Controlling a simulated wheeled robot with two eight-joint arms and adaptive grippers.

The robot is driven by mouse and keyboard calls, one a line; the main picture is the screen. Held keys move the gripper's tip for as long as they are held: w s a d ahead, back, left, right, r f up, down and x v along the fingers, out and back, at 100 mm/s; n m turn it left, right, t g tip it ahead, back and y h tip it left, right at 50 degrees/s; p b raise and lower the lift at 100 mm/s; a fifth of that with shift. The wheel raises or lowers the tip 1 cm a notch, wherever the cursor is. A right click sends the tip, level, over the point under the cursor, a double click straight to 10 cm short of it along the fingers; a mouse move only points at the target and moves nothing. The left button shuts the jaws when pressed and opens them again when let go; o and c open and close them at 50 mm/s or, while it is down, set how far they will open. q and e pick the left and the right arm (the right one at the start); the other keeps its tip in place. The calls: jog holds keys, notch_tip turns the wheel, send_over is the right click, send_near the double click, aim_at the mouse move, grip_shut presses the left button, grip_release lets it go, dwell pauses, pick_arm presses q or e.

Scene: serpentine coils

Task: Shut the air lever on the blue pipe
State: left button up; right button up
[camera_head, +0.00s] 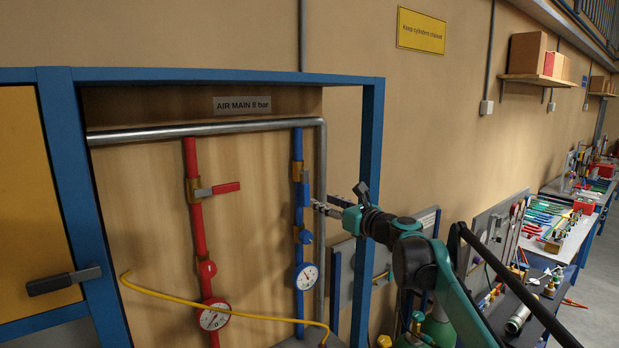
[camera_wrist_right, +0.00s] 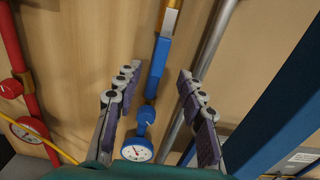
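The blue pipe (camera_head: 298,260) runs down the wooden back panel. Its brass valve (camera_head: 297,172) carries a blue lever (camera_head: 306,194) that hangs down, in line with the pipe. In the right wrist view the blue lever (camera_wrist_right: 158,62) shows below the brass part (camera_wrist_right: 171,18). My right gripper (camera_head: 325,207) is just right of the lever in the head view. In the right wrist view the right gripper (camera_wrist_right: 158,75) is open and empty, with one finger on each side of the lever and no visible contact. My left gripper is not in view.
A red pipe (camera_head: 199,235) with a red lever (camera_head: 226,188) pointing right stands to the left. A white gauge (camera_head: 306,277) sits low on the blue pipe. A grey pipe (camera_head: 320,165) runs close to its right. A blue frame (camera_head: 373,130) and yellow hose (camera_head: 235,314) border the space.

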aim_at(307, 193)
jog(key=p+x, duration=0.2)
jog(key=x, duration=0.6)
jog(key=shift+r, duration=0.1)
jog(key=shift+s, duration=0.1)
jog(key=shift+c, duration=0.3)
grip_shut()
